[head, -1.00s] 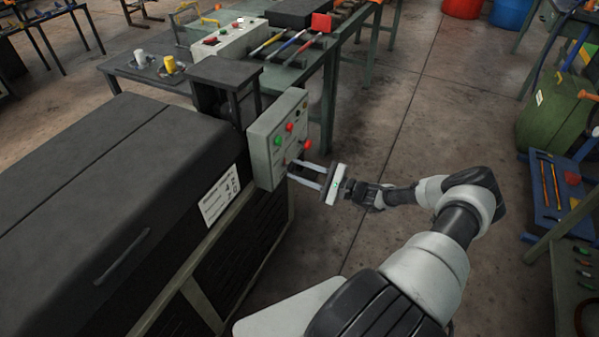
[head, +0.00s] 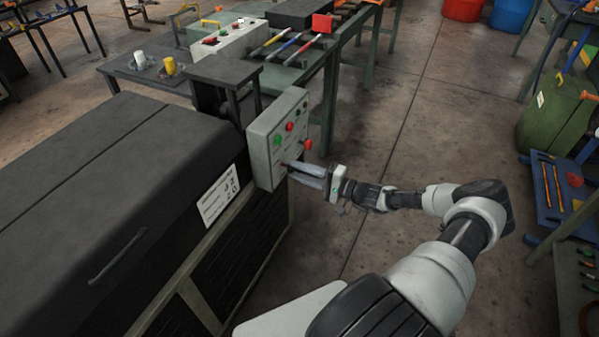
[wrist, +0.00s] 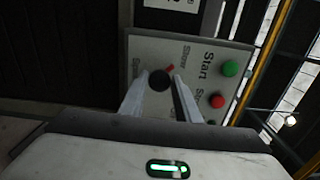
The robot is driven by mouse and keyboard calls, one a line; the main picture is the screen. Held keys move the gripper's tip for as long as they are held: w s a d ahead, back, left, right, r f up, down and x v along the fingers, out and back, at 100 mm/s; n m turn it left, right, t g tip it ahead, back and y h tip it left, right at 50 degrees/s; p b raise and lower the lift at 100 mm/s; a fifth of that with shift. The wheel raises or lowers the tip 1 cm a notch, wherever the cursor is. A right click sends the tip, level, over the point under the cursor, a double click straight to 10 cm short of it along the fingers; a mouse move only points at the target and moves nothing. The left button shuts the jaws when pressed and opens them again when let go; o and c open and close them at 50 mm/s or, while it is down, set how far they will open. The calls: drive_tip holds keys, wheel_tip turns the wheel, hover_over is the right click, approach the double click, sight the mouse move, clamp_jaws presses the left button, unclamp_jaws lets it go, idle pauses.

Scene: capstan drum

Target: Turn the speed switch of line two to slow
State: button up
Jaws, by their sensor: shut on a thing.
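The grey control box (head: 262,150) stands at the end of the dark machine housing, its face toward my gripper (head: 292,172). In the wrist view, its panel (wrist: 150,45) shows a round black switch knob (wrist: 159,81) with a red pointer mark (wrist: 170,68) slanting to the upper right. Lettering that looks like "Slow" lies near the mark; other lettering is partly hidden by my fingers. My gripper, which also shows in the wrist view (wrist: 157,86), is shut on the knob, one finger on each side.
A green button (wrist: 230,68) by "Start" and a red button (wrist: 217,101) sit beside the knob. A red knob (head: 308,144) sticks out from the box near my fingers. A workbench (head: 290,72) stands behind.

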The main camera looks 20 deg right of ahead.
drive_tip(key=shift+n, duration=0.3)
drive_tip(key=o, duration=1)
drive_tip(key=shift+a, duration=0.1)
drive_tip(key=p+v, duration=0.1)
drive_tip(key=v, duration=1.6)
drive_tip(key=shift+s, duration=0.2)
